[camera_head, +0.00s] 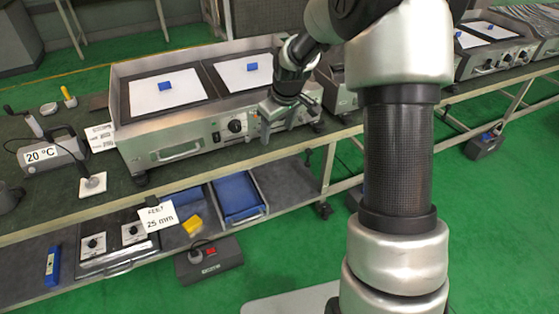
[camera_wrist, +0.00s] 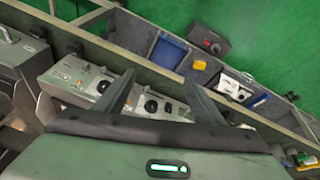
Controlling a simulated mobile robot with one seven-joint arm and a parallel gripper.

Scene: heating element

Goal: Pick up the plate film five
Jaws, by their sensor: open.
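White sheets that look like plate films lie flat on the dark hot plates, each with a small blue block on top. On the near heating unit (camera_head: 180,140) there is a left film (camera_head: 150,98) and a right film (camera_head: 236,75). Another film (camera_head: 470,40) and one beside it (camera_head: 499,30) lie on the unit at the far right. I cannot tell which is film five. My gripper (camera_head: 277,124) is open and empty, in front of the near unit's control panel. In the wrist view its fingers (camera_wrist: 160,82) spread over the knobs; no film shows there.
A table edge runs below the units, with a lower shelf holding blue trays (camera_head: 238,195), a yellow block (camera_head: 192,225) and a knobbed panel (camera_head: 118,240). A 20 °C device (camera_head: 52,153) stands at the left. My arm hides the middle of the bench.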

